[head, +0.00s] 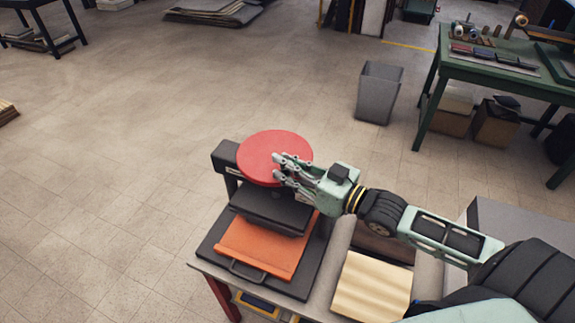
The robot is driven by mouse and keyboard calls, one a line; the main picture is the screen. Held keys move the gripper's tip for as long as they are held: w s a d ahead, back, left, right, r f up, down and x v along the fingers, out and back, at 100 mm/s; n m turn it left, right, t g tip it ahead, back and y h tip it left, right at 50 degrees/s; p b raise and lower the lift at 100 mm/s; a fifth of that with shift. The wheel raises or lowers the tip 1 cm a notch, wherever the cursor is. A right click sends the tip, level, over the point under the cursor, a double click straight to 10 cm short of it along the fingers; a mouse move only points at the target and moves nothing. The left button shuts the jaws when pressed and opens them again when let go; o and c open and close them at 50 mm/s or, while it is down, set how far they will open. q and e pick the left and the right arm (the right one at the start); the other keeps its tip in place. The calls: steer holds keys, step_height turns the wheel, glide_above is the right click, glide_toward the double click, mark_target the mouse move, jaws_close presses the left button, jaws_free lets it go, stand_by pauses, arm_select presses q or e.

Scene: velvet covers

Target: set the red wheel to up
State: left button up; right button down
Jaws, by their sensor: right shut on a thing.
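The red wheel (262,150) is a flat round disc on top of a dark press (228,160). My right gripper (284,169) reaches in from the right. Its fingers are at the wheel's right edge and are shut on it. Part of the rim is hidden behind the fingers. Below the wheel are a dark block (270,210) and an orange plate (262,248) with a handle at its front. I cannot tell the wheel's setting from this view. My left gripper is not in view.
The press stands on a small table, with a pale ribbed stack (372,288) to its right. A grey bin (379,92) stands on the floor behind, near a green workbench (480,72) with tools.

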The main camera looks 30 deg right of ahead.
steer(key=shift+w+d+r, duration=0.1)
steer(key=shift+w+d, duration=0.1)
steer(key=shift+d, duration=0.1)
steer(key=c, duration=2)
jaws_free()
steer(key=o, duration=0.4)
steer(key=shift+w+d+f, duration=0.2)
steer(key=shift+f, duration=0.05)
steer(key=shift+s+a, duration=0.15)
steer(key=shift+a, duration=0.05)
steer(key=shift+d, duration=0.1)
